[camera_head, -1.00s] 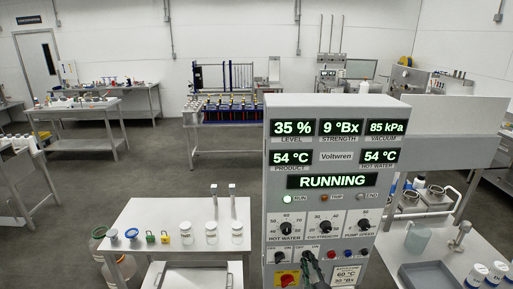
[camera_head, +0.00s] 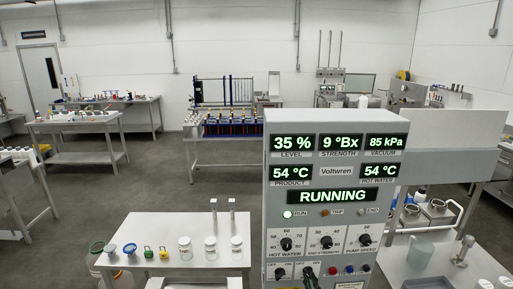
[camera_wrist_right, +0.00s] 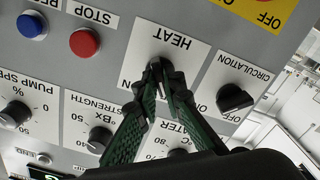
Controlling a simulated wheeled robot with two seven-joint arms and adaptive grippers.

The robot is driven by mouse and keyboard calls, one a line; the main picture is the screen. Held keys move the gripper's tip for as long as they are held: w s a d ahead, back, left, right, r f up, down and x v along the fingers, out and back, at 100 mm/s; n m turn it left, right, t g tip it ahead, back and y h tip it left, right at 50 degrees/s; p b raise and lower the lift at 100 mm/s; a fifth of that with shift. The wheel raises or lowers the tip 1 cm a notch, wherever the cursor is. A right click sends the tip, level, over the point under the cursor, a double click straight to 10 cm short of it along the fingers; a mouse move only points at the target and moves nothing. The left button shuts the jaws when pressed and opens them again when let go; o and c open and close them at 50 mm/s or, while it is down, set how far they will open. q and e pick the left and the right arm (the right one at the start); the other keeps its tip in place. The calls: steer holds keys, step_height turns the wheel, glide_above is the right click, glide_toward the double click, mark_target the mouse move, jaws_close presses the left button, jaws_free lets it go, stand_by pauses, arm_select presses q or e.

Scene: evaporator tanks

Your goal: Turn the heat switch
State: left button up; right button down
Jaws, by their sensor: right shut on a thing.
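The grey Voltwren control panel (camera_head: 334,170) stands in front of me and its display reads RUNNING. The heat switch, under the HEAT label (camera_wrist_right: 172,40), shows upside down in the right wrist view. My right gripper (camera_wrist_right: 160,72) has its green-padded fingers closed together on the small black knob of this switch, which they mostly hide. In the head view the right gripper (camera_head: 310,277) shows at the panel's lower part. I cannot tell which way the heat knob points. My left gripper is not in view.
Beside the heat switch is the black circulation switch (camera_wrist_right: 234,98). A red button (camera_wrist_right: 85,42) and a blue button (camera_wrist_right: 30,22) are on its other side. Dials, including the pump speed dial (camera_head: 364,240), lie near. A table with jars (camera_head: 185,248) stands left of the panel.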

steer(key=shift+m, duration=1.1)
steer(key=shift+m+p, duration=0.4)
steer(key=shift+m, duration=0.6)
steer(key=shift+m+p, duration=0.4)
steer(key=shift+m, duration=0.6)
